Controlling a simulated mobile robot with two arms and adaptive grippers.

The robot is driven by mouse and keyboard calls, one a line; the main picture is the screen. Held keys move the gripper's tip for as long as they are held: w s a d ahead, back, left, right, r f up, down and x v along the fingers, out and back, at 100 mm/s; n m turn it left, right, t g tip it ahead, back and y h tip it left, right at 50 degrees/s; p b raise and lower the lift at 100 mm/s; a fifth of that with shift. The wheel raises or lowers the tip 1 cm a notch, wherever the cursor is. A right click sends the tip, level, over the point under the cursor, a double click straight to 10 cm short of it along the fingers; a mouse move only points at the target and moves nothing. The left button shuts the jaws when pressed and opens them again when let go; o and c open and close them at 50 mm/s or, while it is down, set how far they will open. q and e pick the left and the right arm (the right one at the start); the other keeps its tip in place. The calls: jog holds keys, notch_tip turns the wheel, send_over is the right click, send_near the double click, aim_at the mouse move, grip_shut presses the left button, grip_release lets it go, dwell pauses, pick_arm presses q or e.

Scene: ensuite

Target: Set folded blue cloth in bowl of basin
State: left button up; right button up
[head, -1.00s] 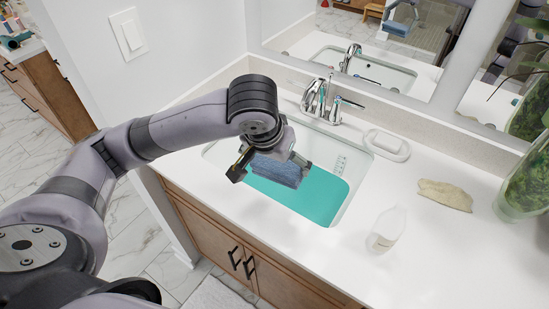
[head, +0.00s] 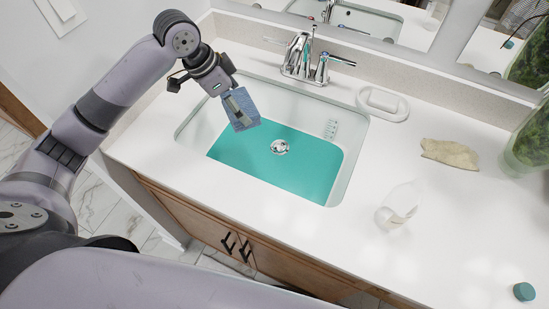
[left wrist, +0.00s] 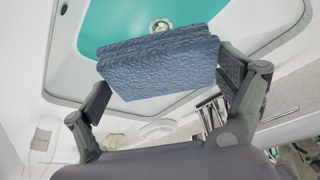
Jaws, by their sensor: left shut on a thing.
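The folded blue cloth (head: 242,106) is held in my left gripper (head: 232,104), above the back left part of the basin. In the left wrist view the cloth (left wrist: 160,65) sits between the two fingers of the gripper (left wrist: 165,85), which are shut on it. The basin (head: 354,150) is a white rectangular sink set in the counter. Its bowl has a teal bottom (head: 270,170) with a round drain (head: 280,147). The cloth appears clear of the bottom. My right gripper is not in view.
A chrome faucet (head: 300,58) stands behind the basin. A soap dish (head: 383,103), a beige cloth (head: 450,154), a white bottle (head: 400,205) and a teal cap (head: 524,292) are on the counter to the right. A plant vase (head: 530,140) stands at the far right.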

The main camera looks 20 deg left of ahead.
pick_arm(q)
jog(key=shift+w+a+f+m, duration=0.25)
jog(key=shift+a+f+m, duration=0.15)
jog(key=shift+f, duration=0.05)
send_over(249, 156)
jog(key=s+a, duration=0.1)
notch_tip(249, 156, down, 15)
jog(key=shift+a+f, duration=0.15)
jog(key=shift+f+p, duration=0.3)
jog(key=shift+f, duration=2.05)
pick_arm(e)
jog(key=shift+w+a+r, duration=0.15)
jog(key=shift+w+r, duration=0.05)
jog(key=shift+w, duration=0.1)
pick_arm(q)
jog(key=shift+f, duration=0.1)
jog(key=o, duration=0.9)
jog(key=shift+c, duration=0.2)
jog(key=v, duration=1.2)
jog(key=shift+a, duration=0.2)
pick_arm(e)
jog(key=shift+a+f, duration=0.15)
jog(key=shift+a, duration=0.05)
